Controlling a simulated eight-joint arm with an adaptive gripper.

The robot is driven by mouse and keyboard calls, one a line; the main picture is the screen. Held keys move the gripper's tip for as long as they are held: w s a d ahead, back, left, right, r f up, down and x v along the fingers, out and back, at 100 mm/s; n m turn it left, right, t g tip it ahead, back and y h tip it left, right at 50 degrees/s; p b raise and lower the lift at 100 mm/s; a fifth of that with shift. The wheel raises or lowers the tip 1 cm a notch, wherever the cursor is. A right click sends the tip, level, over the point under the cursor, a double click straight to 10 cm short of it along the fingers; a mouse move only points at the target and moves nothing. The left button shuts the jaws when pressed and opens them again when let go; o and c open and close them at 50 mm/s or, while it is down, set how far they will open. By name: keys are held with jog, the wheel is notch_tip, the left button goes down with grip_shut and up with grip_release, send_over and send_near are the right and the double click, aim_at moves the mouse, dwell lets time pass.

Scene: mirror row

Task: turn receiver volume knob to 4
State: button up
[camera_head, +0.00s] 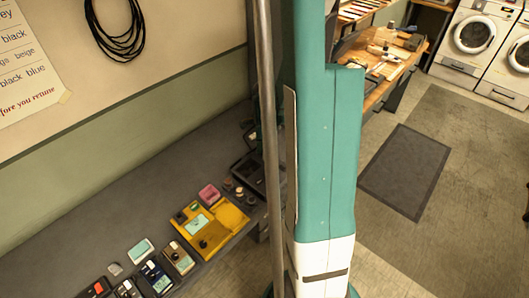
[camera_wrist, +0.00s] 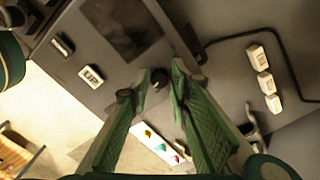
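In the wrist view a grey panel (camera_wrist: 75,55) lies below my gripper, with a dark rectangle (camera_wrist: 125,25) on it. A small dark round knob (camera_wrist: 158,80) shows between my fingertips. I cannot tell for certain that it is the receiver's volume knob, and no scale or number is readable around it. My gripper (camera_wrist: 161,75) has two green textured fingers standing apart, one on each side of the knob. A narrow gap seems to show, but contact is unclear. In the head view my gripper is mostly hidden by my teal column.
White labelled blocks, one reading UP (camera_wrist: 92,75), and several white keys (camera_wrist: 264,80) flank the fingers. A white strip with coloured marks (camera_wrist: 155,143) lies below. In the head view a yellow device (camera_head: 228,217) and several small devices line the grey bench (camera_head: 90,235).

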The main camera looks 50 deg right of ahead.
jog(key=shift+o, duration=1)
jog(key=shift+r, duration=0.1)
notch_tip(320, 180, up, 12)
dwell(0.4)
dwell(0.3)
jog(key=shift+m, duration=0.7)
jog(key=shift+f+p, duration=1.15)
jog(key=shift+f, duration=1)
jog(key=shift+f, duration=0.25)
jog(key=shift+f+b, duration=0.5)
jog(key=shift+f, duration=3.2)
